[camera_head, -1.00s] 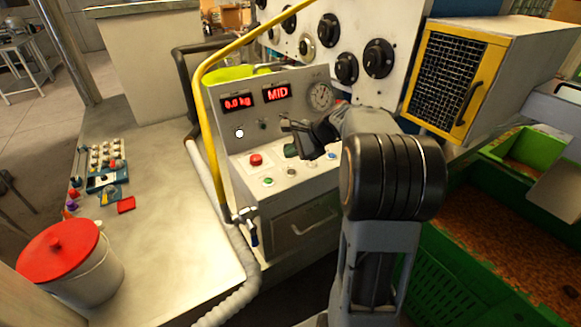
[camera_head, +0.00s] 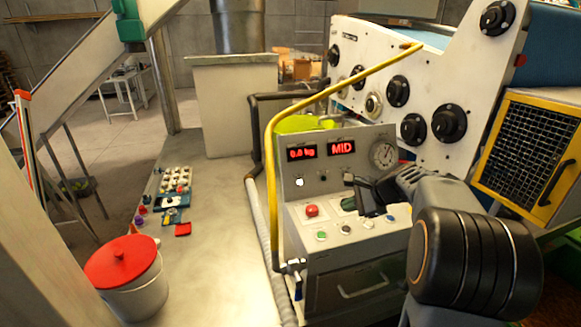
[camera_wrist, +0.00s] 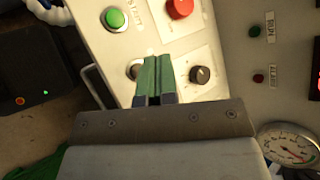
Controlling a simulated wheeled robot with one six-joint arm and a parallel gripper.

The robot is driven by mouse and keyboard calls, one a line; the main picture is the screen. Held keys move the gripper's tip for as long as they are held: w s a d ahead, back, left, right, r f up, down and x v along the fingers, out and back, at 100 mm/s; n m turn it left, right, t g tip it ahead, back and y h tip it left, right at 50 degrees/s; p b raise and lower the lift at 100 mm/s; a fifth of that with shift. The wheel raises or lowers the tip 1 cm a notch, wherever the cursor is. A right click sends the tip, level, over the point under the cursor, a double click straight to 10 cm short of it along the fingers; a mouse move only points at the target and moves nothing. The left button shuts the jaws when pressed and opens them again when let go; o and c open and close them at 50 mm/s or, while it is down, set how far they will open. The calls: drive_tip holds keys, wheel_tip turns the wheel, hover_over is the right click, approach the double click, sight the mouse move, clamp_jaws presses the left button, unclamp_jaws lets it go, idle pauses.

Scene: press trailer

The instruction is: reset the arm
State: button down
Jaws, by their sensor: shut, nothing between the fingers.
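My gripper (camera_head: 349,204) is in front of the grey control box, over its sloped button panel (camera_head: 330,248). In the wrist view its green fingertips (camera_wrist: 154,66) are together with nothing between them. They lie in front of the panel, between a partly covered round button (camera_wrist: 133,69) and a black knob (camera_wrist: 200,75). I cannot tell whether they touch it. A red button (camera_head: 311,210) and a green button (camera_head: 321,236) are on the panel. My dark arm joint fills the lower right of the head view.
The box shows red displays "0.0 kg" (camera_head: 301,153) and "MID" (camera_head: 341,148), and a dial gauge (camera_head: 384,154). A yellow bent pipe (camera_head: 270,190) rises at its left. A red-lidded bucket (camera_head: 132,290) stands on the worktop left. A mesh-fronted cabinet (camera_head: 525,150) is right.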

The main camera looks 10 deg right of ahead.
drive_tip(key=shift+d+f+n, duration=0.15)
drive_tip(key=shift+n, duration=0.15)
drive_tip(key=s+f+n+g+h, duration=0.1)
drive_tip(key=s+f, duration=0.1)
drive_tip(key=s+f+n+g, duration=0.1)
drive_tip(key=s+f+n, duration=0.1)
drive_tip(key=shift+s+h, duration=0.1)
drive_tip(key=shift+h, duration=0.3)
drive_tip(key=s+a+r+n+h, duration=0.1)
drive_tip(key=s+a+n+h, duration=0.1)
drive_tip(key=s+a+n, duration=0.3)
drive_tip(key=s+a+r+n+h, duration=0.1)
drive_tip(key=s+a+n+h, duration=0.2)
drive_tip(key=s, duration=0.9)
drive_tip(key=a+n, duration=0.3)
drive_tip(key=n, duration=0.2)
drive_tip(key=shift+s+n, duration=0.15)
drive_tip(key=shift+n, duration=0.15)
idle(0.7)
